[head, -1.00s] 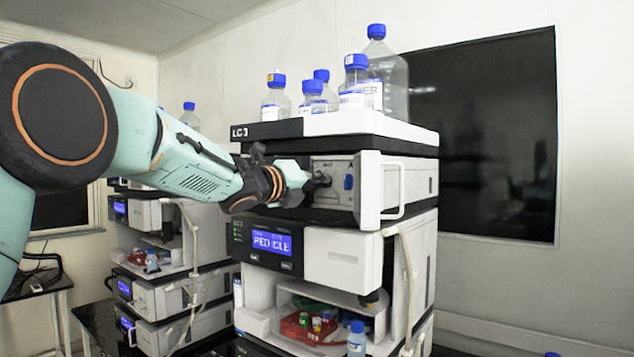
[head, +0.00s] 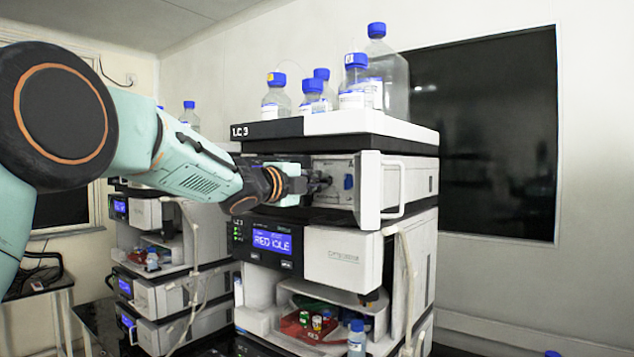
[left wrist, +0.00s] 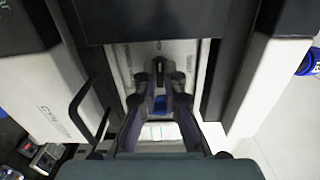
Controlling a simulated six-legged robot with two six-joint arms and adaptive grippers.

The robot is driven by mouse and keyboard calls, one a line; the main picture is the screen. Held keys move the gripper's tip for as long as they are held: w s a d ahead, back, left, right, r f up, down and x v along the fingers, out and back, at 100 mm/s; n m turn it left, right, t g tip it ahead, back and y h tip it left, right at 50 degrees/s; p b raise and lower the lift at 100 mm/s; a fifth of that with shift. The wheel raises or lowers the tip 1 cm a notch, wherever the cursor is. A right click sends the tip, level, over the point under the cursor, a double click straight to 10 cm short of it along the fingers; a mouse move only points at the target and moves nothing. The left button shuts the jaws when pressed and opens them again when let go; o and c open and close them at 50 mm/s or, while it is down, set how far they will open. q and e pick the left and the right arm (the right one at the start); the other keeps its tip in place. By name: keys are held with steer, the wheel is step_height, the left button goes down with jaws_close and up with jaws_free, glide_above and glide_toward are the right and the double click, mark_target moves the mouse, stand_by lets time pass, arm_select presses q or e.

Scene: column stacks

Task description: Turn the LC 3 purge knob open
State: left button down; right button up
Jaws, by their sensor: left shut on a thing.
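The LC 3 stack (head: 330,125) stands in the middle of the head view, with its name on the black top front. Its pump module (head: 332,168) has a grey front panel behind an open white door (head: 369,190). My left gripper (head: 322,183) reaches in from the left to this panel. In the left wrist view, the fingertips (left wrist: 161,76) are closed around the small dark purge knob (left wrist: 161,66). The fingers hide most of the knob in the head view. A blue part (head: 348,182) sits on the panel beside the fingers. My right gripper is not in view.
Blue-capped bottles (head: 312,96) stand on top of the stack. The open door and its handle (head: 393,190) stick out just right of my gripper. A lit display (head: 271,241) is below it. A second stack (head: 155,240) stands behind at left.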

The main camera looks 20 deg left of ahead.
arm_select(q)
steer(key=shift+a+r+n, duration=0.1)
steer(key=shift+r+n, duration=0.2)
steer(key=shift+r, duration=0.05)
stand_by(0.3)
steer(key=c, duration=1.8)
jaws_free()
steer(key=o, duration=0.3)
steer(key=shift+a+f, duration=0.1)
steer(key=shift+f, duration=0.15)
steer(key=shift+o, duration=0.2)
steer(key=shift+s, duration=0.5)
steer(key=v, duration=1.1)
steer(key=shift+a, duration=0.15)
